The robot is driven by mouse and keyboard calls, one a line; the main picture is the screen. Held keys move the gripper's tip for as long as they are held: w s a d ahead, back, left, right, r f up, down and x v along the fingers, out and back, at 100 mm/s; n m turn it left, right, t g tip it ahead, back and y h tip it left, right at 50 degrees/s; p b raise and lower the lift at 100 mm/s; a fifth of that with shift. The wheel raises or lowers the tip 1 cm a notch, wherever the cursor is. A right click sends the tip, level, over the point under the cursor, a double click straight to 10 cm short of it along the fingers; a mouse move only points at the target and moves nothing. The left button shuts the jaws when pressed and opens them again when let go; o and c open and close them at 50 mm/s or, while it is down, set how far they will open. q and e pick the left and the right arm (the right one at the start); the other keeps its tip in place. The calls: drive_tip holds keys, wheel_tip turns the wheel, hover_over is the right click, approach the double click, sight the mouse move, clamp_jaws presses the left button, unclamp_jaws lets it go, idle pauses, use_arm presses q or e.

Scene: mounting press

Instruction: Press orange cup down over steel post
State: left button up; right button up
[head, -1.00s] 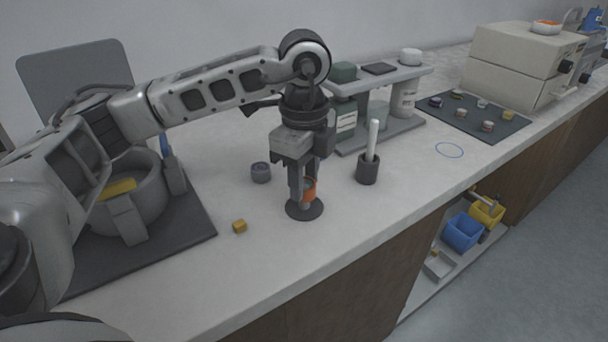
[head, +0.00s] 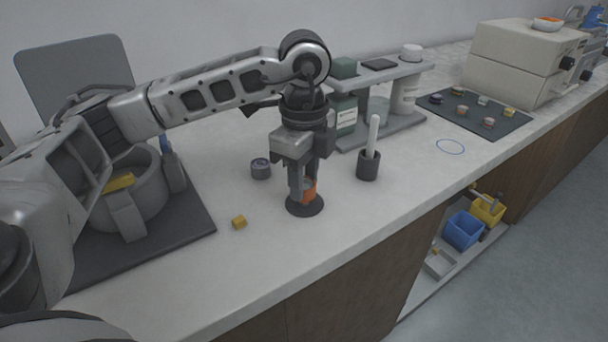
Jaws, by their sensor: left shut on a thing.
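My right gripper is not in view.
A dark holder (head: 368,166) with a white rod is at right. A grey shelf stand (head: 385,128) is behind. The counter's front edge is close.

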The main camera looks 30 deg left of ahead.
use_arm(q)
drive_tip(key=shift+f+b, duration=0.5)
drive_tip(key=shift+f, duration=0.25)
drive_tip(key=o, duration=1.5)
drive_tip(key=shift+c, duration=0.2)
